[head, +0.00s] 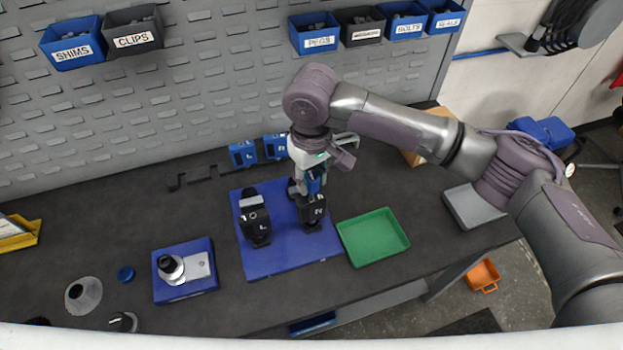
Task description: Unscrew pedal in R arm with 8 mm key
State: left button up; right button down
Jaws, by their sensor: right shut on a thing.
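My right gripper (314,172) comes down from above at the back right of the blue mat (290,262). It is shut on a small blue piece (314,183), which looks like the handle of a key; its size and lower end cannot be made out. The piece is directly over the right-hand black crank-arm stand (312,212), with a white mark on its front. I cannot tell whether it touches the pedal or the arm there. A second black stand marked L (255,222) is on the left of the mat. My left gripper is not in view.
Two blue blocks (243,154) with white letters stand behind the mat. A green tray (374,238) is right of the mat. A blue pad (186,288) with a silver-black part is at the front left.

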jog(key=shift+s+f+p, duration=0.1)
jog(key=shift+f+p, duration=0.05)
jog(key=shift+p, duration=0.15)
dwell(0.4)
jog(key=shift+n+p, duration=0.3)
jog(key=n+p, duration=0.1)
jog(key=n, duration=0.2)
jog(key=shift+p, duration=0.3)
jog(key=shift+n+p, duration=0.4)
jog(key=shift+n, duration=0.6)
jog(key=shift+f+n, duration=0.1)
jog(key=shift+n, duration=0.3)
